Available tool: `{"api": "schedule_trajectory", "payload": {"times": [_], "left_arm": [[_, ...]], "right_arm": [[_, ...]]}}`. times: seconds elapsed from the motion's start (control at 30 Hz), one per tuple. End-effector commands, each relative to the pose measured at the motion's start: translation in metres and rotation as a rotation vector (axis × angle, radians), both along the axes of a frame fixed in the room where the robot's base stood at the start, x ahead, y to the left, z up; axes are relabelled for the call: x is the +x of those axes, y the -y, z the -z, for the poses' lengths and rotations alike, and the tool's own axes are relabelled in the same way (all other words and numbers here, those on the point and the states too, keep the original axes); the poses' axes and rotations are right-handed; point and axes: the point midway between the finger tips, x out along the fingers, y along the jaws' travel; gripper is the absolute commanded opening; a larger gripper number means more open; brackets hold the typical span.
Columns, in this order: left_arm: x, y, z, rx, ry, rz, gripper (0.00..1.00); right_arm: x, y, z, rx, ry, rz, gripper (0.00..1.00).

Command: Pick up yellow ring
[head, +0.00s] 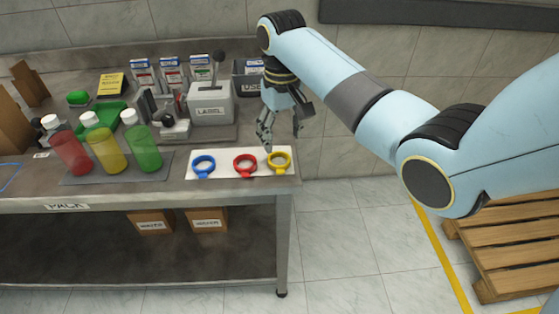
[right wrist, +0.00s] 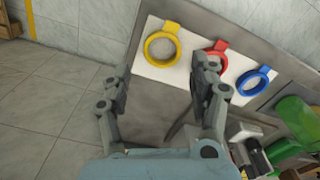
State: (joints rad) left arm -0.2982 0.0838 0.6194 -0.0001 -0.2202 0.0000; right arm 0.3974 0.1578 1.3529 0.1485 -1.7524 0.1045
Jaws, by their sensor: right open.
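The yellow ring (head: 279,163) lies at the right end of a white mat (head: 222,171) near the table's right front edge. It also shows in the right wrist view (right wrist: 148,58), lying flat with its tab pointing away. A red ring (head: 244,173) lies beside it, and a blue ring (head: 203,172) lies at the mat's left. My right gripper (head: 282,143) is open and empty, above and behind the mat, fingers pointing down. In the right wrist view my right gripper (right wrist: 160,82) has its fingers apart, with the yellow ring beyond them. My left gripper is not in view.
Red, yellow and green bottles (head: 144,148) stand on a grey mat at left. The table's right edge is close to the yellow ring. A wooden pallet (head: 507,240) lies on the floor at right.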

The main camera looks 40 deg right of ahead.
Motion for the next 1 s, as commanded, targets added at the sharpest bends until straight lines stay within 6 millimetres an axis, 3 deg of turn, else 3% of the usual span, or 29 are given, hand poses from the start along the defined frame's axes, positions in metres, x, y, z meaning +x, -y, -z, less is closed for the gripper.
{"api": "schedule_trajectory", "payload": {"times": [0.27, 0.5, 0.77, 1.0], "left_arm": [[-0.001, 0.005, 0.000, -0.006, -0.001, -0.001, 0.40], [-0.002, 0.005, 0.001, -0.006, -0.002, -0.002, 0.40], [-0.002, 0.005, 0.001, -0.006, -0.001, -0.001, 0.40], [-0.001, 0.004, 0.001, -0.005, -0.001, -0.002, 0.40]], "right_arm": [[-0.001, -0.002, 0.027, 0.001, -0.001, -0.001, 0.61], [-0.001, -0.003, 0.063, 0.000, 0.001, -0.002, 0.61], [-0.001, -0.003, 0.068, 0.000, 0.003, -0.002, 0.61], [-0.001, -0.003, 0.068, 0.000, 0.003, -0.002, 0.34]]}}
